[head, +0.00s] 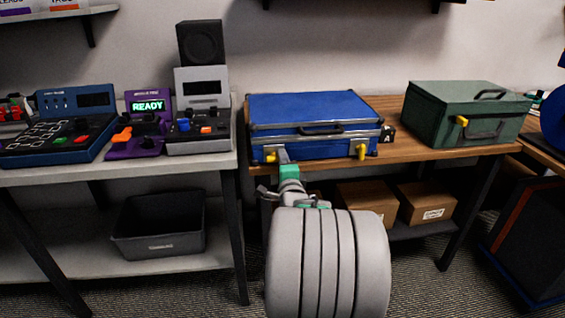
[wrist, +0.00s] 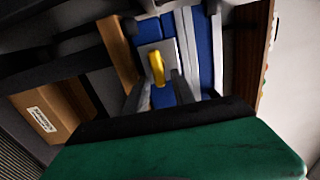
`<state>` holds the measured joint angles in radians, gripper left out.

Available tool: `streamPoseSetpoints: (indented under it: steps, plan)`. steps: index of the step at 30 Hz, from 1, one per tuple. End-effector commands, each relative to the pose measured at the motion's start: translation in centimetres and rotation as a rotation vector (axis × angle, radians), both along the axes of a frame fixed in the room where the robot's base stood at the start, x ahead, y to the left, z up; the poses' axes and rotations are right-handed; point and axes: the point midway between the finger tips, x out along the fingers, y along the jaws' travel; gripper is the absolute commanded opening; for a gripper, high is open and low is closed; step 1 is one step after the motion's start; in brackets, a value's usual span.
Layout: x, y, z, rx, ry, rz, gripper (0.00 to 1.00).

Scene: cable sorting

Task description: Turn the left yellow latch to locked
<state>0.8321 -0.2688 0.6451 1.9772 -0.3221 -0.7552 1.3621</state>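A blue case (head: 310,112) lies closed on the wooden table, its front with a dark handle facing me. The left yellow latch (head: 270,155) is low on the left of that front, partly hidden by my gripper (head: 284,157). In the wrist view the latch (wrist: 157,68) is a yellow lever on a pale plate on the blue case. My gripper (wrist: 158,86) has its two grey fingers apart, one on each side of the lever's near end. I cannot tell whether they touch it. A second yellow latch (head: 361,152) is on the right of the front.
A green case (head: 455,112) with its own yellow latch stands right of the blue case on the wooden table (head: 400,150). Consoles, one purple (head: 148,130) reading READY, fill the left bench. Cardboard boxes (head: 365,201) and a black bin (head: 158,225) sit on lower shelves.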

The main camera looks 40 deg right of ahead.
Motion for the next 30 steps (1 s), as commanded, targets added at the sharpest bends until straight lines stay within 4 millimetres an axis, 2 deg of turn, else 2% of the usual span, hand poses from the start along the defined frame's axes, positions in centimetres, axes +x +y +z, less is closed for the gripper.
streamPoseSetpoints:
  steps: [10,21,30]
  plan:
    - [-0.3,0.2,0.1,-0.001,0.0,-0.001,0.36]
    - [-5.8,3.9,0.2,-0.001,0.0,-0.002,0.36]
    - [-6.5,4.4,0.0,-0.001,0.0,0.0,0.36]
